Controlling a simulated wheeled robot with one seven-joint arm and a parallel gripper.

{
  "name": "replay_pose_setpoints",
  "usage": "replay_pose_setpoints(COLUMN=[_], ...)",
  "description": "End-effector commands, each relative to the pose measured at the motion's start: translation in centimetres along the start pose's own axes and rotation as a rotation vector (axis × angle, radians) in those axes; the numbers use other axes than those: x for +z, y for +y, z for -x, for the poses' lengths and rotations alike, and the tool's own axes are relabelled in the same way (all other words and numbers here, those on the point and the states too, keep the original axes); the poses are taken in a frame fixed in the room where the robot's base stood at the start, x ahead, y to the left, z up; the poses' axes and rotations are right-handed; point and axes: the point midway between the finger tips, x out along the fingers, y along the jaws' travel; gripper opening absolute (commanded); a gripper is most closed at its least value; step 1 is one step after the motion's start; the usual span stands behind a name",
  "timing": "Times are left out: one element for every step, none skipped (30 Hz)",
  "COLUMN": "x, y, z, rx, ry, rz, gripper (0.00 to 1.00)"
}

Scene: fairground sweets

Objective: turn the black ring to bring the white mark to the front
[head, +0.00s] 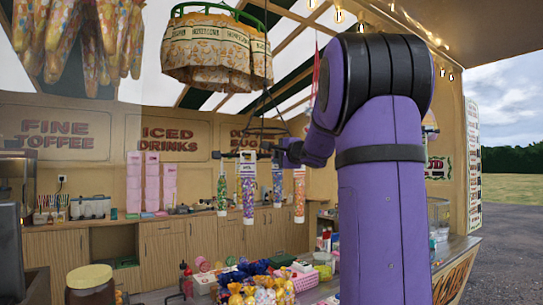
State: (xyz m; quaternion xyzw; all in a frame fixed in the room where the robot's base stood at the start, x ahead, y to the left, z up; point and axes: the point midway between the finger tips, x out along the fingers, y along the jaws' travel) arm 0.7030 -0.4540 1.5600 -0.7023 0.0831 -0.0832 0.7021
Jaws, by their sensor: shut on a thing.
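The black ring (232,155) hangs under the canopy on thin dark lines and is seen nearly edge-on. Several slim patterned bags hang from it, among them a green one (222,192), a purple-and-white one (248,198) and an orange-and-white one (299,198). My gripper (291,151) is at the right side of the ring and is shut on it. The fingers are small and dark here, and the exact contact is hard to see. I cannot make out the white mark on the ring.
Wrapped sweets (262,290) crowd the counter below, with a lidded jar (90,285) at the left. Pink stacks (151,182) stand on the back cupboards. My arm covers the right middle.

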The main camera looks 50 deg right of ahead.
Motion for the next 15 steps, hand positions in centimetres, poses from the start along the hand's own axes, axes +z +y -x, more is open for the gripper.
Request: replay_pose_setpoints(x=[-0.5, -0.8, -1.1, -1.3, -1.6, -1.9, -2.1, -2.2, -2.5, -2.6, -2.7, -2.8, -2.8, -2.8, -3.0], y=[0.0, 0.0, 0.0, 0.0, 0.0, 0.0, 0.0, 0.0, 0.0, 0.0, 0.1, 0.1, 0.1, 0.1, 0.1], z=[0.2, 0.3, 0.5, 0.5, 0.6, 0.8, 0.8, 0.9, 1.0, 1.1, 1.1, 1.1, 1.2, 1.2, 1.2], rx=[0.001, 0.0, 0.0, 0.0, 0.0, 0.0, 0.0, 0.0, 0.001, 0.001, 0.001, 0.002, 0.002, 0.002, 0.002], ry=[0.003, 0.003, 0.003, 0.003, 0.004, 0.003, 0.003, 0.002, 0.002, 0.003, 0.002, 0.002, 0.002, 0.002, 0.002], rz=[0.001, 0.001, 0.001, 0.0, 0.0, -0.001, -0.001, -0.001, 0.0, 0.0, 0.0, 0.0, 0.0, 0.0, 0.0], gripper=[0.24, 0.24, 0.25, 0.24, 0.24, 0.25, 0.24, 0.24, 0.25, 0.24, 0.25, 0.25, 0.24, 0.24, 0.25])
